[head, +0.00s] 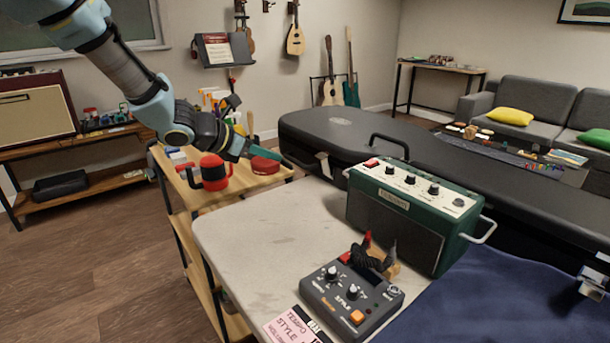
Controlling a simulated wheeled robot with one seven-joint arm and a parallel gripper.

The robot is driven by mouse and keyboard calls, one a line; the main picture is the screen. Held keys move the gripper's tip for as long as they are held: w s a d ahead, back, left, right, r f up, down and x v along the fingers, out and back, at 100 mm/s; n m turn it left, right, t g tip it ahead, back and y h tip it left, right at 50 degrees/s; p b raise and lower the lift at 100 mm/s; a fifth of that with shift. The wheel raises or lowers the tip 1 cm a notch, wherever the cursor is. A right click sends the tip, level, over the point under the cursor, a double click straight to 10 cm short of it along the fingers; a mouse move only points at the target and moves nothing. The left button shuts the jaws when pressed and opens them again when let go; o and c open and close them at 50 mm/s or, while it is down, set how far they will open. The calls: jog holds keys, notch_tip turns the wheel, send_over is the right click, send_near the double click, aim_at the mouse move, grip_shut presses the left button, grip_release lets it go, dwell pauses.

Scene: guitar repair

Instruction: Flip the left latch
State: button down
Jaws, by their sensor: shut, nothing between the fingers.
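A long black case (400,140) lies shut behind the workbench, with a dark handle (390,146) on its near side. The left latch (323,160) is a small pale metal piece on the case's near side, towards its left end. Its exact position is too small to tell. Another metal latch (592,282) shows at the far right, partly cut off by the picture edge. My gripper (308,170) comes in from the left with its fingers shut and empty. Its tips are close to the left latch; I cannot tell whether they touch it.
A green amplifier (415,215) stands on the pale bench (250,225) in front of the case. A grey pedal (350,298) and a dark blue cloth (480,305) lie nearer.

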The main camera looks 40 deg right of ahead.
jog(key=p, duration=0.1)
send_near(324, 154)
notch_tip(324, 154, down, 5)
jog(key=d, duration=0.2)
jog(key=shift+s+d, duration=0.15)
jog(key=shift+d, duration=0.45)
jog(key=shift+r+p, duration=0.1)
jog(key=shift+p, duration=0.2)
jog(key=r+p, duration=0.1)
jog(key=p, duration=0.3)
jog(key=shift+d+r+y, duration=0.1)
jog(key=shift+d+y, duration=0.3)
jog(key=shift+d+r, duration=0.25)
jog(key=shift+d, duration=0.6)
